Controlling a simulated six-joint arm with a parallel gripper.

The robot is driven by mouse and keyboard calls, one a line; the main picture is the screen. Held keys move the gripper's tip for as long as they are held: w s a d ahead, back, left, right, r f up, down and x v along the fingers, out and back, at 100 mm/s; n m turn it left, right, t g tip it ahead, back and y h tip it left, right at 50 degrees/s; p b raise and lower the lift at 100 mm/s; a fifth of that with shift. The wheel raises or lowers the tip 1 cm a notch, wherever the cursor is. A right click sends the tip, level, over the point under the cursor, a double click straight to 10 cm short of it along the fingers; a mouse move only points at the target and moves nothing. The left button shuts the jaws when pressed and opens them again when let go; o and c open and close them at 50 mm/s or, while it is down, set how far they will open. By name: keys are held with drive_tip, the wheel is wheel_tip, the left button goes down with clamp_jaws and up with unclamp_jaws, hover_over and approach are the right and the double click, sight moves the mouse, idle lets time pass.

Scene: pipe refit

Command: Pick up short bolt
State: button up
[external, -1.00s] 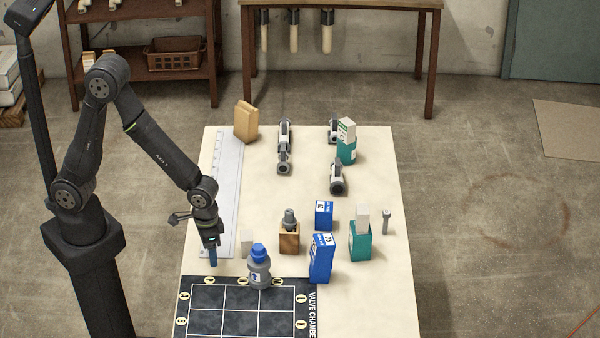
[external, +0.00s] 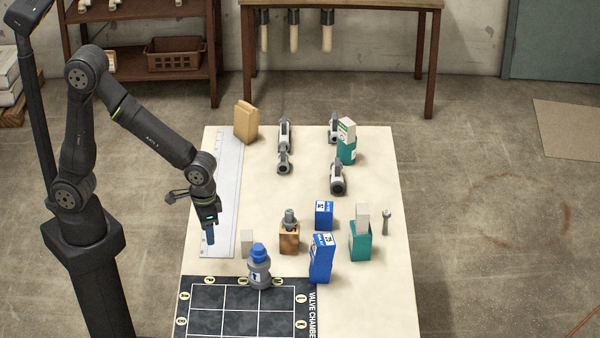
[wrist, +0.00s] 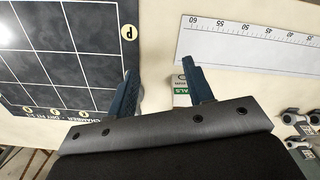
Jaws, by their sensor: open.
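Two grey bolt-like parts show in the external view. One bolt (external: 386,222) stands upright on the table at the right; the other (external: 290,217) sits upright on a wooden block (external: 289,240) near the middle. I cannot tell for certain which is the short bolt. My gripper (external: 210,238) hangs above the left side of the table, beside the ruler and well left of both bolts. In the wrist view my gripper (wrist: 163,88) is open, its two blue fingers apart with nothing held. Neither bolt is clearly seen there.
A blue-capped bottle (external: 259,268), blue boxes (external: 322,258) and a teal box (external: 360,247) with a pale block on top crowd the middle. A small white box (wrist: 181,93) lies below my fingers. The ruler (external: 228,190) and dark grid mat (external: 240,310) are at left and front.

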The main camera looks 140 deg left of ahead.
wheel_tip(320, 180, up, 6)
drive_tip(key=w+a+f+n+t+h, duration=0.1)
drive_tip(key=w+a+n+t+h, duration=0.1)
drive_tip(key=w+a+n+t, duration=0.9)
drive_tip(key=a+n+t+y, duration=0.2)
drive_tip(key=a+n+y, duration=0.4)
drive_tip(key=a+n, duration=1.5)
drive_tip(key=m, duration=0.5)
approach(387, 211)
drive_tip(key=shift+y, duration=0.4)
drive_tip(key=x, duration=0.3)
drive_tip(key=d+x, duration=0.1)
drive_tip(key=x, duration=0.1)
drive_tip(key=shift+w+a+f, duration=0.1)
drive_tip(key=shift+w+f, duration=0.05)
drive_tip(key=shift+w, duration=0.15)
drive_tip(key=shift+f+x, duration=0.15)
drive_tip(key=shift+x, duration=1.05)
drive_tip(key=shift+f+x, duration=0.1)
drive_tip(key=shift+x, duration=1.05)
drive_tip(key=shift+s+a, duration=0.1)
drive_tip(key=shift+c, duration=0.5)
